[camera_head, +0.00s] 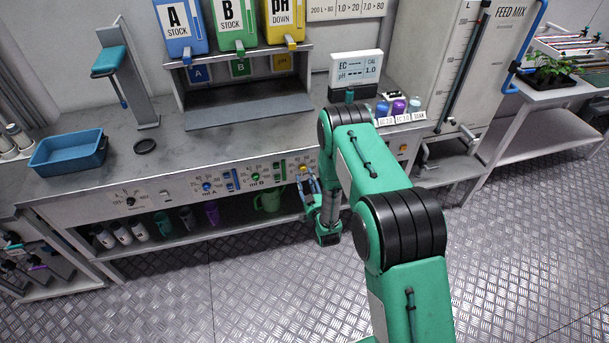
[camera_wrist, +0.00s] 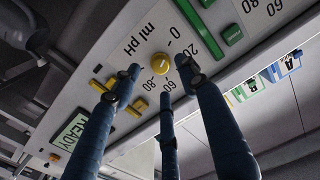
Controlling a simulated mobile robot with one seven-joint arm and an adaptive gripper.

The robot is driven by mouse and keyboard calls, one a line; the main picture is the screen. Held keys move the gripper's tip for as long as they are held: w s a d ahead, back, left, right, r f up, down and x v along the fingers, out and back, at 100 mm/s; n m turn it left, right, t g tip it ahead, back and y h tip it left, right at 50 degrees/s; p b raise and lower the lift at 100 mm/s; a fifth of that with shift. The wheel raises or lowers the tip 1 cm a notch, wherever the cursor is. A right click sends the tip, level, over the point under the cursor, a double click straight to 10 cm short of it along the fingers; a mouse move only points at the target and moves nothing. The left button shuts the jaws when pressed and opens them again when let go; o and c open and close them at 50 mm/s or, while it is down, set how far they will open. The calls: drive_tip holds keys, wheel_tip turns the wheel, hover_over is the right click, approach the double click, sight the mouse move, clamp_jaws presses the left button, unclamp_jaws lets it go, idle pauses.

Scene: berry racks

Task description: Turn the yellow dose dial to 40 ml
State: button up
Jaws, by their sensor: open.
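The yellow dose dial (camera_wrist: 158,63) is on the pale panel labelled "ml pH", and it shows small in the head view (camera_head: 303,169). Its scale reads 0, 20, 60 and 80 around it; the 40 is not readable behind a finger. I cannot make out the dial's pointer. My gripper (camera_wrist: 160,76) is open, its three blue fingers spread around the dial with the tips close to the panel. I cannot tell whether any finger touches the dial. In the head view my gripper (camera_head: 307,182) is at the counter's front panel.
A green dial (camera_head: 255,177) and a blue dial (camera_head: 207,187) are further left on the panel. A READY display (camera_wrist: 72,133) and small yellow buttons are beside the yellow dial, and a green bar (camera_wrist: 232,36) is near it. A green jug (camera_head: 267,201) stands on the shelf below.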

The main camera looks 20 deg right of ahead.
sight(303, 170)
drive_tip(key=shift+w, duration=2)
drive_tip(key=shift+c, duration=0.3)
clamp_jaws()
